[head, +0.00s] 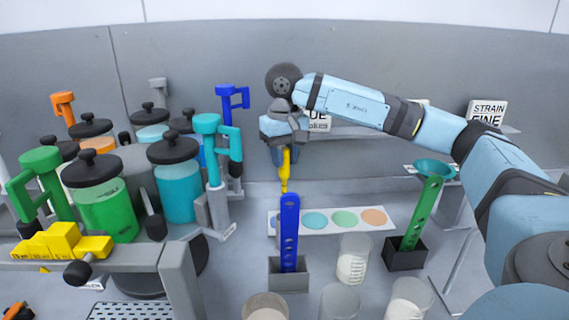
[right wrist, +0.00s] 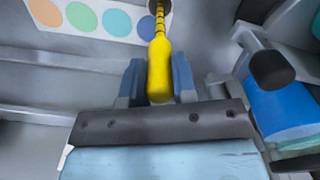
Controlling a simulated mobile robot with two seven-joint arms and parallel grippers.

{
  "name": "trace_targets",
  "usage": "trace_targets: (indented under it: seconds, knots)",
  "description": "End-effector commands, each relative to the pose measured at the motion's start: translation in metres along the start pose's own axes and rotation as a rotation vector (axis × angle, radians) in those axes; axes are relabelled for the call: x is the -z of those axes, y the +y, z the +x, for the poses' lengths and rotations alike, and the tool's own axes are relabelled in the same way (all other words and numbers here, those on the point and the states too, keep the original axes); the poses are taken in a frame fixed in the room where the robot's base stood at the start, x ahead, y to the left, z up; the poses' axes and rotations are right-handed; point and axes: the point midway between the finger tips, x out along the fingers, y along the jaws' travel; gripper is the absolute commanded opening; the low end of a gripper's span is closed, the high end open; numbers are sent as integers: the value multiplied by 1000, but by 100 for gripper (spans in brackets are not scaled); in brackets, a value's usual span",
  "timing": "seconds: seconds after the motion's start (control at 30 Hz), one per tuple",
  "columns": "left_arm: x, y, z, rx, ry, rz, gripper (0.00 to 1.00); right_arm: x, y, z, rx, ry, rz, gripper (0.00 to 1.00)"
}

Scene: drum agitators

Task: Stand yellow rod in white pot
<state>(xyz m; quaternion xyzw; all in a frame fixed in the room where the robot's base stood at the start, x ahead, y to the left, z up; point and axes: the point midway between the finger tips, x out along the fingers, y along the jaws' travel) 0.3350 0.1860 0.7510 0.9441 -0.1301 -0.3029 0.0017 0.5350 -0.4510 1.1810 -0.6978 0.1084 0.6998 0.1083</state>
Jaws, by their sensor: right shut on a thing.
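The yellow rod (head: 285,172) hangs about upright below my right gripper (head: 284,152), well above the bench. In the right wrist view, the rod's thick end (right wrist: 159,70) sits between the two blue-grey fingers of the gripper (right wrist: 158,82), which is shut on it. Its thin, dark-banded part points away from the gripper. I cannot make out any other white pot. My left gripper is not in view.
A black pot (head: 405,256) holds a tilted green rod (head: 422,215). Clear beakers (head: 354,262) stand at the front. A white strip with coloured discs (head: 344,219) lies behind. Lidded green (head: 107,207) and cyan (head: 180,190) jars crowd the left. A shelf (head: 400,140) runs behind.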

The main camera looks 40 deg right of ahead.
Motion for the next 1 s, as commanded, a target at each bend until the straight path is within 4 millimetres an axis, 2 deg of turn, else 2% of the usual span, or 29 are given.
trace_targets:
  seconds: [0.1, 0.5, 0.53, 0.6, 0.63, 0.87, 1.0]
  knots:
    - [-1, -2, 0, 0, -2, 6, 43, 0, 0, 16, 0, -1, 0, 2]
    - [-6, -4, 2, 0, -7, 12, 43, 0, 0, 23, 1, 0, 0, 2]
    - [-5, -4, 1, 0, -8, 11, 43, 0, 0, 22, 1, 0, 0, 33]
    - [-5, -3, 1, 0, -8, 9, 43, 0, 0, 21, 1, 0, 0, 49]
    - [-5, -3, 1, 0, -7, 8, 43, 0, 0, 21, 1, 0, 0, 52]
    - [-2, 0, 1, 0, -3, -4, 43, 0, 0, 21, 1, 0, 0, 52]
    - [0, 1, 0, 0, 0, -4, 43, 0, 0, 13, 1, 1, 0, 52]
